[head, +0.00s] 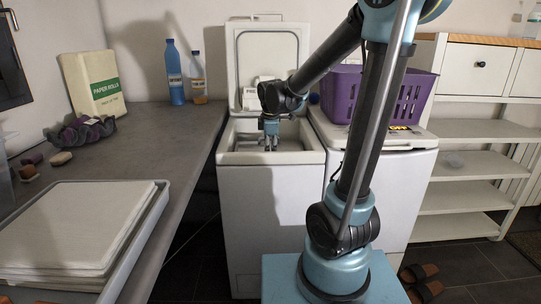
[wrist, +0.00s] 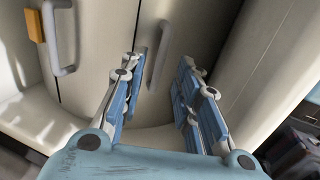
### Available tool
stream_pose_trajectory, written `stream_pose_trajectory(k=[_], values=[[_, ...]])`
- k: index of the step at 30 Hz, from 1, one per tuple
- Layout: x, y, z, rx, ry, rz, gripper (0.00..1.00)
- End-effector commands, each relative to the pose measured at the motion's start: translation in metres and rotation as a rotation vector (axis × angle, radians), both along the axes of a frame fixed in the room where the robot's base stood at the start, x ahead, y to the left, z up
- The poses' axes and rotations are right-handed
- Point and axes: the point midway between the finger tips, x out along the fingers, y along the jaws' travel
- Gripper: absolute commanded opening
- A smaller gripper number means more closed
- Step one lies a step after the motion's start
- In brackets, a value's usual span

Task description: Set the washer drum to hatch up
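The white washer (head: 268,205) stands in the middle of the head view with its lid (head: 270,60) raised. My gripper (head: 270,138) reaches down into the top opening, and my arm hides part of that opening. In the wrist view my gripper (wrist: 161,72) is open, with its two blue fingers apart and nothing held. Below the fingers is the pale curved drum (wrist: 105,60). It carries a grey bar handle (wrist: 158,55) beyond the gap between the fingertips and another grey handle (wrist: 62,40) to the left. A small orange block (wrist: 34,25) sits at the upper left.
A second white toploader (head: 395,185) stands close on the right, with a purple basket (head: 375,95) on top. A grey counter (head: 185,150) runs along the left. White shelves (head: 465,190) stand at the right. In the wrist view, opening walls lie close on the right.

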Motion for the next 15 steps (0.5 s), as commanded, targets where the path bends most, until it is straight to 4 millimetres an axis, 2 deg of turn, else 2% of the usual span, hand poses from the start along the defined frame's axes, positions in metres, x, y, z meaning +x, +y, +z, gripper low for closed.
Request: stream_pose_trajectory(k=[9, 15], values=[[-0.013, 0.0, 0.048, 0.0, 0.001, 0.002, 0.3], [-0.018, 0.0, 0.073, 0.0, 0.001, 0.001, 0.3]])
